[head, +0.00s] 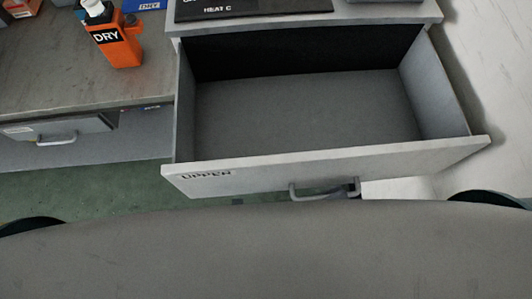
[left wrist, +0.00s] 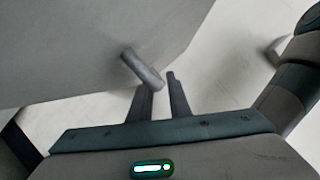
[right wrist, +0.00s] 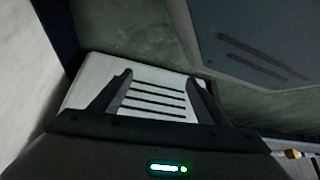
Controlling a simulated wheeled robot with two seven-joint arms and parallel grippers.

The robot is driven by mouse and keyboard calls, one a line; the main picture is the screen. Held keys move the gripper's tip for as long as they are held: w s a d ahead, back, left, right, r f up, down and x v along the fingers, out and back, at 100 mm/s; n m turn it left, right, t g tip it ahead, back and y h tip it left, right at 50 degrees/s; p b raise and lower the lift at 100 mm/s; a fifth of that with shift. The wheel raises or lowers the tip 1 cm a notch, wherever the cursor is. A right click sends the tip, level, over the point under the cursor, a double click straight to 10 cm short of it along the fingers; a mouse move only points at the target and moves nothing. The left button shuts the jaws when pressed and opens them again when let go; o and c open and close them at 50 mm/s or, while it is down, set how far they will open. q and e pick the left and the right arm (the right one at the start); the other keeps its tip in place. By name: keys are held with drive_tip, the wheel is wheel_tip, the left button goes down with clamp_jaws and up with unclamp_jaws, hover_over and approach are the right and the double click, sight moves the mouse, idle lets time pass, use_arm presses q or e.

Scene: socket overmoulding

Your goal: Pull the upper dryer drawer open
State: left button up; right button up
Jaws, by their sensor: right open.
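The upper dryer drawer (head: 325,158), grey with "UPPER" on its front, stands pulled far out of the dryer and is empty. Its bar handle (head: 308,193) is on the front face and shows in the left wrist view (left wrist: 141,68). My left gripper (head: 353,187) is at the right end of the handle in the head view. In the left wrist view its fingers (left wrist: 162,86) are close together, with the handle at their tips. My right gripper (right wrist: 158,78) is open and empty in the right wrist view, out of sight in the head view.
An orange "DRY" bottle (head: 119,46) stands on the grey worktop (head: 50,75) at the left. Another drawer with a handle (head: 57,139) is below it. A white wall (head: 490,65) is at the right. A white slatted object (right wrist: 152,99) lies beyond my right fingers.

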drive_tip(key=w+a+r+t+b, duration=0.1)
drive_tip(key=w+a+r+b, duration=0.1)
drive_tip(key=w+a, duration=0.15)
use_arm(q)
drive_tip(key=b+v, duration=0.3)
drive_tip(key=v, duration=1.3)
drive_tip(key=shift+b, duration=0.35)
use_arm(e)
drive_tip(key=s+d+f+g, duration=0.1)
drive_tip(key=d+f+g, duration=0.1)
drive_tip(key=d, duration=0.3)
drive_tip(key=shift+s+d+f+g+h, duration=0.2)
drive_tip(key=shift+s+f+g+h, duration=0.15)
drive_tip(key=shift+f, duration=0.4)
drive_tip(key=shift+s, duration=0.1)
